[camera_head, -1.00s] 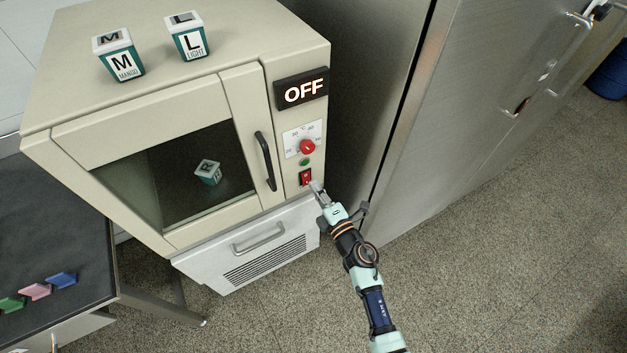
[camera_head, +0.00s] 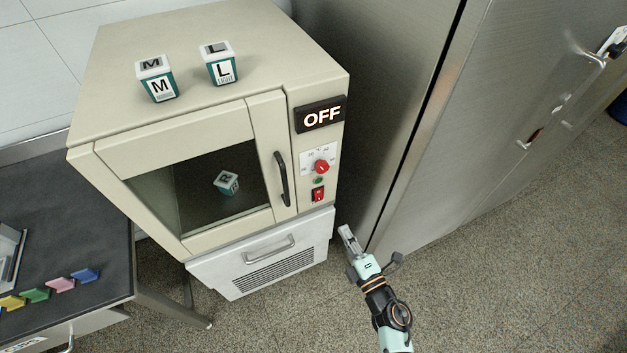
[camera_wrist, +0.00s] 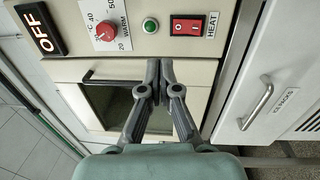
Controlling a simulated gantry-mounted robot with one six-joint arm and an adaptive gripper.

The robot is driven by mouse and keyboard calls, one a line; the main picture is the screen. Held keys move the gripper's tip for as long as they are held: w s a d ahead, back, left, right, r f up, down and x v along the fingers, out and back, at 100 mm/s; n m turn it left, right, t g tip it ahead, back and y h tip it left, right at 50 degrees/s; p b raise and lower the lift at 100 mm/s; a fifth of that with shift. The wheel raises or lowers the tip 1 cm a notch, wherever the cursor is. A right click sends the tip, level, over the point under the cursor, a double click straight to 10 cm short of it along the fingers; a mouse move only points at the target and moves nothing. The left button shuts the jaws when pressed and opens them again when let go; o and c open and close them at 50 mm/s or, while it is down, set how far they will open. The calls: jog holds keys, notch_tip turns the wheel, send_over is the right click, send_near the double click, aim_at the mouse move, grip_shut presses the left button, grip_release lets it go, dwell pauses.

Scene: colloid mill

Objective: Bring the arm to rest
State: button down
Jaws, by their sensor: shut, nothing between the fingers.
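My gripper (camera_head: 347,236) is shut and empty, in open air in front of the oven's lower right corner and apart from the oven. In the wrist view its fingertips (camera_wrist: 159,68) are together, in front of the oven face below the green light and the red HEAT switch (camera_wrist: 194,26). The beige oven (camera_head: 130,113) has an OFF display (camera_head: 321,115), a red dial (camera_head: 321,166) and the red switch (camera_head: 318,194). Its door is closed, and a box marked R (camera_head: 227,183) shows behind the window.
Boxes marked M (camera_head: 158,80) and L (camera_head: 219,65) stand on the oven. A tall steel cabinet (camera_head: 480,130) stands to the right. A dark table (camera_head: 60,235) with several coloured pieces is at left. Open floor (camera_head: 500,300) lies at lower right.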

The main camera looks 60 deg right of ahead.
jog(key=w+a+r+m+g+h, duration=0.1)
jog(key=w+a+r+m, duration=0.1)
jog(key=w+r+m, duration=0.5)
jog(key=w+a+r+m+g+h, duration=0.1)
jog(key=w+a+r+m, duration=0.3)
jog(key=r, duration=0.5)
jog(key=w+a+r+m+t+y, duration=0.15)
jog(key=w+a+y, duration=0.5)
jog(key=a, duration=0.65)
jog(key=s+a+r+n+g+y, duration=0.1)
jog(key=a+r+n+y, duration=0.15)
jog(key=a+y, duration=1.1)
jog(key=a+r+h+p, duration=0.2)
jog(key=r+p, duration=1.6)
jog(key=a+r+h+p, duration=0.2)
jog(key=r+h+p, duration=0.1)
jog(key=r+p, duration=1.5)
jog(key=shift+a+h+p, duration=0.3)
jog(key=shift+p, duration=0.15)
